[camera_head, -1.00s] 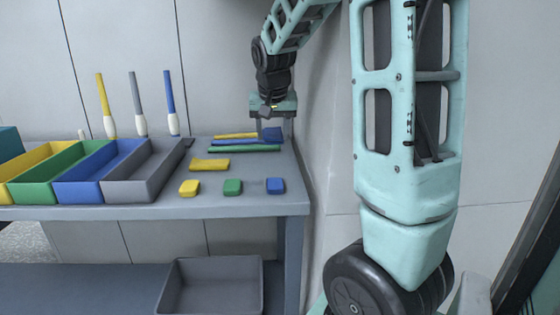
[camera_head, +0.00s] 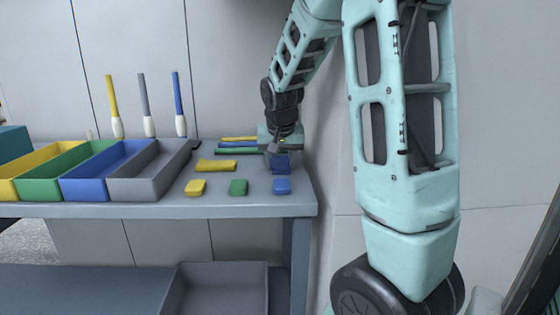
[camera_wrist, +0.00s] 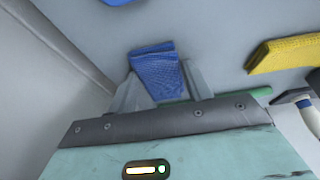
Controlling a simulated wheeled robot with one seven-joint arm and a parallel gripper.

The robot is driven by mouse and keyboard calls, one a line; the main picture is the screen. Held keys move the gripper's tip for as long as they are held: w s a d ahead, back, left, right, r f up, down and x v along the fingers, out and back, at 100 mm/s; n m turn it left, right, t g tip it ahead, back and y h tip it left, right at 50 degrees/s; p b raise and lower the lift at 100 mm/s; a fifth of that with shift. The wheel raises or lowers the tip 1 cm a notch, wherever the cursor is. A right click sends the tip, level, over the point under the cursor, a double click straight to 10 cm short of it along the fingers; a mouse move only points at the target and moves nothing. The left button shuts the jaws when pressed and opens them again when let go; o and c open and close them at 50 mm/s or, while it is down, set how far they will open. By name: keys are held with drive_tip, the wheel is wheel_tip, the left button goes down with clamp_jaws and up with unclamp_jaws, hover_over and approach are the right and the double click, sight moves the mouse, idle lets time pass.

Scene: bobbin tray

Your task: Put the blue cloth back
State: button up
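The blue cloth (camera_head: 281,163) is between the fingers of my gripper (camera_head: 280,153), over the right part of the bench top (camera_head: 240,211). In the wrist view the cloth (camera_wrist: 157,72) sticks out past the fingertips of my gripper (camera_wrist: 165,85), which are shut on it. In the head view it is right of the yellow cloth (camera_head: 215,165) and behind the blue block (camera_head: 282,186). I cannot tell whether it touches the bench.
A yellow block (camera_head: 195,187) and green block (camera_head: 238,187) lie along the front. Yellow, blue and green strips lie behind. Coloured bins, including a grey one (camera_head: 140,187), stand left; upright brushes (camera_head: 180,120) stand behind them. A wall rises close on the right.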

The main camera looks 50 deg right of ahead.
drive_tip(key=o, duration=0.4)
drive_tip(key=p+v, duration=0.3)
drive_tip(key=v, duration=0.9)
drive_tip(key=shift+r, duration=0.15)
